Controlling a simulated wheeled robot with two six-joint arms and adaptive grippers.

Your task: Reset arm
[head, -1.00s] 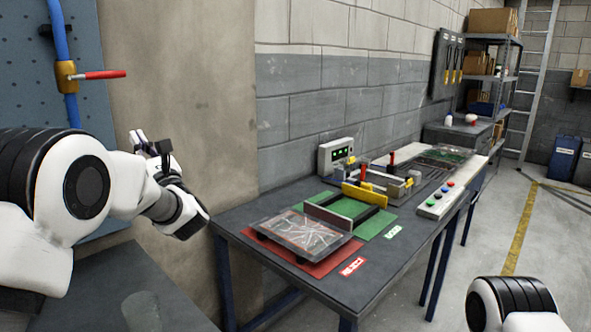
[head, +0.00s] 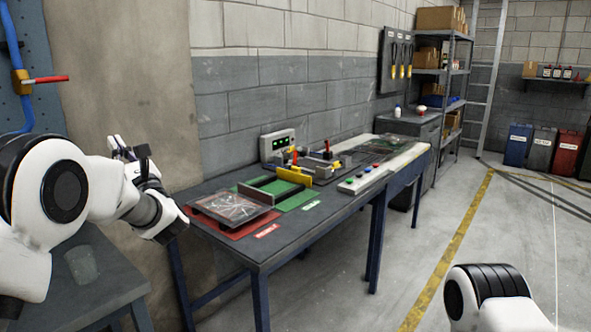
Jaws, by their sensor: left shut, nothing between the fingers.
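My left arm comes in from the left, folded up, with its left gripper (head: 122,147) raised at the left of the workbench. The left gripper is shut and empty, clear of the bench. Of my right arm only a rounded white and black link shows at the lower right; its gripper is out of view. The workbench (head: 330,214) stands against the wall. On it, a clear-topped tray (head: 233,205) lies on the red mat (head: 240,229), beside the green mat (head: 308,197) with a yellow plate (head: 295,177).
A grey control box (head: 277,146) and a button panel (head: 362,180) sit on the bench. A small dark table (head: 95,265) is at lower left. Shelving (head: 440,85), a ladder (head: 486,75) and bins (head: 542,148) stand behind. The floor right of the bench is open.

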